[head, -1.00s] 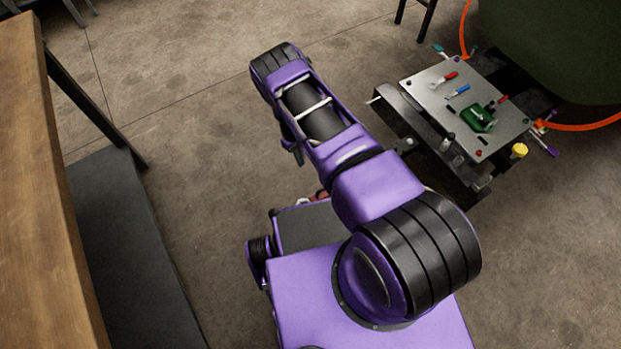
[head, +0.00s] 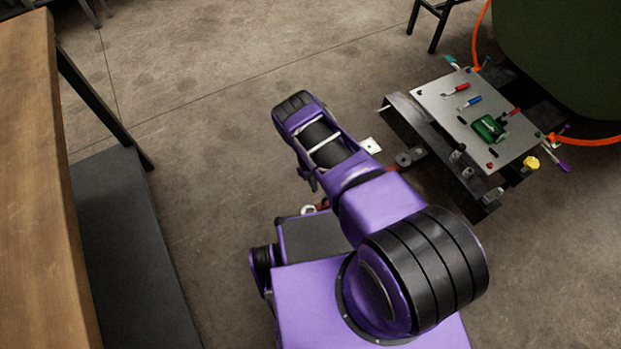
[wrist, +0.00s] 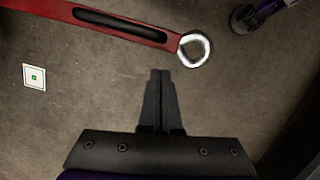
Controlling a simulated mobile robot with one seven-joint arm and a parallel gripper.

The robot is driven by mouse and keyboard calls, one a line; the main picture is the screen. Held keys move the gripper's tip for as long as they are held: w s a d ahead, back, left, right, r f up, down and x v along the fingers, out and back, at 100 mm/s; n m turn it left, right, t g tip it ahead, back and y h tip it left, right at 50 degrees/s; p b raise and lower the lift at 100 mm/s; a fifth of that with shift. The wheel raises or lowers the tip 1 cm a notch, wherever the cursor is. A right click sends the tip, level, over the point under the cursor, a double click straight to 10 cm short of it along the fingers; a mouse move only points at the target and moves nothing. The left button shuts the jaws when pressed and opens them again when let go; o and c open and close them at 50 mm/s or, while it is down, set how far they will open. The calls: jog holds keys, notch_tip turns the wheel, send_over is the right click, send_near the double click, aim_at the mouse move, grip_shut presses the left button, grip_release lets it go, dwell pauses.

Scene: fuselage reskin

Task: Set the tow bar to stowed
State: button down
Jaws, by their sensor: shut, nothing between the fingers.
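The tow bar is a red bar with a dark slot and a silver ring at its end. In the wrist view the tow bar (wrist: 130,28) runs across the top, with its ring at the right end. In the head view the ring end of the tow bar (head: 309,209) shows beside my base, and most of the bar is hidden by my arm. My gripper (wrist: 160,72) is shut and empty, just below and left of the ring in the wrist view, apart from it. The head view does not show the fingers clearly.
A cart with a metal panel (head: 470,118) holding small coloured handles stands at the right, with orange hoses beside it. A white square marker (wrist: 34,77) lies on the floor. A wooden table (head: 35,180) is at the left. Concrete floor between is clear.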

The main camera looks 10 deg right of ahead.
jog(key=shift+s+d+f, duration=0.1)
jog(key=shift+s+d, duration=0.2)
jog(key=shift+s, duration=0.25)
jog(key=shift+s+d+f, duration=0.1)
jog(key=shift+s+d, duration=0.2)
jog(key=shift+s, duration=0.25)
jog(key=shift+s, duration=0.1)
